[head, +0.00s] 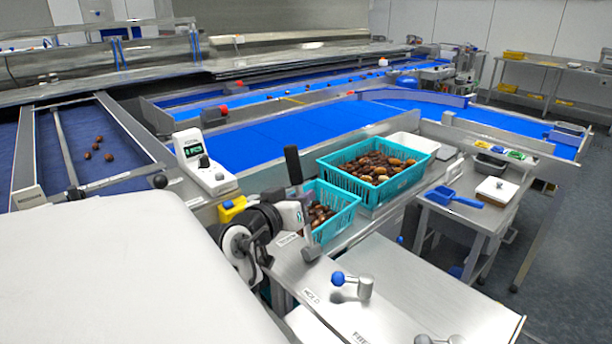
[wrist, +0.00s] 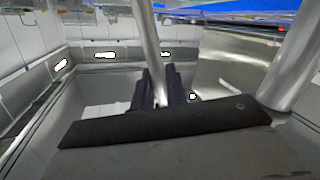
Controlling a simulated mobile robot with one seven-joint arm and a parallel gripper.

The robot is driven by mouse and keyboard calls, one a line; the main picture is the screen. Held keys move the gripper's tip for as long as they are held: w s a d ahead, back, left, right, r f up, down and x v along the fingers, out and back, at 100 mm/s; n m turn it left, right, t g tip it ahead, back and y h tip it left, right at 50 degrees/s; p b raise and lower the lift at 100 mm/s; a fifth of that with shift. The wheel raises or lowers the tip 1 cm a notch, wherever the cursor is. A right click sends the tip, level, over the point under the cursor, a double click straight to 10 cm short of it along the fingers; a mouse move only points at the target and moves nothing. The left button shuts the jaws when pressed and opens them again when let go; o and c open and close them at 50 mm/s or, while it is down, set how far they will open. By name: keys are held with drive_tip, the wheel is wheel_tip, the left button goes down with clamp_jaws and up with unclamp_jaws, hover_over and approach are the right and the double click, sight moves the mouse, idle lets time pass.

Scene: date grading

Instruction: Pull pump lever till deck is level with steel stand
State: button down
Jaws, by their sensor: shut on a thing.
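The pump lever shows in the head view as an upright rod with a black grip (head: 293,166), leaning slightly. My gripper (head: 303,212) is at the rod, below the black grip. In the wrist view my gripper's two dark fingers (wrist: 160,95) are shut around a bare metal rod (wrist: 148,45). A steel surface (head: 345,238) bears two teal crates of dates.
A large teal crate (head: 410,187) and a smaller teal crate (head: 343,222) stand right of the lever. A blue-knobbed handle (head: 352,284) rises from the lower top. A white control box (head: 192,150) stands left. A side table (head: 465,212) holds a blue scoop.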

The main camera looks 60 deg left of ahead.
drive_tip(key=shift+a, duration=0.3)
drive_tip(key=a+n+p, duration=0.1)
drive_tip(key=a+f+n+p, duration=0.1)
drive_tip(key=p, duration=0.1)
drive_tip(key=shift+s, duration=0.2)
